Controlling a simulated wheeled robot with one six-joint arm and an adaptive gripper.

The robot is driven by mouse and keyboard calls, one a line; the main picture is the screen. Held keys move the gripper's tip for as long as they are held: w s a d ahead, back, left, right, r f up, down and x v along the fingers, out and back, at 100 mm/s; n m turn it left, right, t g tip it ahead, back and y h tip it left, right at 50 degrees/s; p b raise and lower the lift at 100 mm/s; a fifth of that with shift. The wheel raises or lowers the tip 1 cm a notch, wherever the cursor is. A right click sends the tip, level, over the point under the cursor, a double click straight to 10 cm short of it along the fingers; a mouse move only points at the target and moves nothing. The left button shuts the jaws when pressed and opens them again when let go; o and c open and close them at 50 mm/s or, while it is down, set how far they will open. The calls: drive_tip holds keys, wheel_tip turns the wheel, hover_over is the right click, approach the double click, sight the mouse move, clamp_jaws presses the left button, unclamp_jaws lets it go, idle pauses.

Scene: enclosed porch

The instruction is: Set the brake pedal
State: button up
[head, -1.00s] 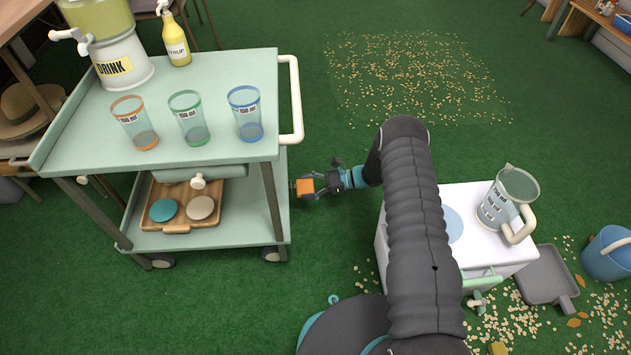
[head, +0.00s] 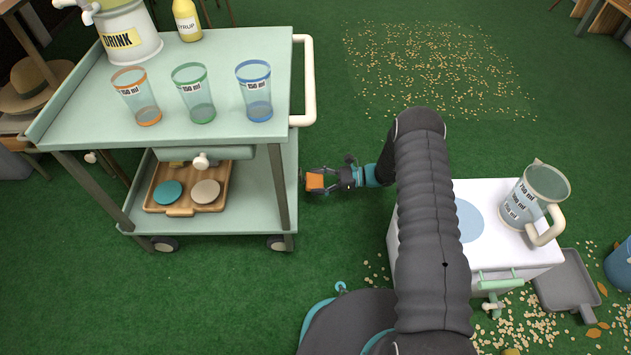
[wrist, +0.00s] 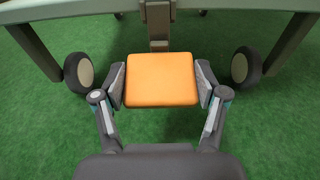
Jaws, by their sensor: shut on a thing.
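The brake pedal (head: 314,181) is an orange block at the right end of the green cart (head: 215,226), low down beside its lower shelf. In the wrist view the pedal (wrist: 160,80) shows as a flat orange pad on a brown stem (wrist: 158,22) that runs under the cart's edge. My gripper (head: 318,181) reaches in from the right and is shut on the pedal. In the wrist view the fingers of my gripper (wrist: 160,84) press on the pad's left and right sides. A cart wheel shows on each side, at left (wrist: 78,72) and at right (wrist: 246,68).
Several marked glasses (head: 195,95) and a drink dispenser (head: 130,35) stand on the cart top. A wooden tray (head: 187,208) is on the lower shelf. A white box (head: 490,205) bearing a jug (head: 522,195) stands right of my arm. Green floor is clear in front of the cart.

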drive_tip(key=o, duration=1.4)
drive_tip(key=shift+d+f, duration=0.25)
drive_tip(key=shift+f, duration=0.05)
drive_tip(key=shift+o, duration=1.4)
drive_tip(key=shift+d, duration=0.15)
drive_tip(key=shift+a+r, duration=0.15)
drive_tip(key=shift+a, duration=0.2)
drive_tip(key=d+r, duration=0.1)
drive_tip(key=d, duration=1.1)
drive_tip(key=shift+w+r, duration=0.3)
drive_tip(key=shift+w, duration=0.15)
drive_tip(key=shift+a, duration=0.1)
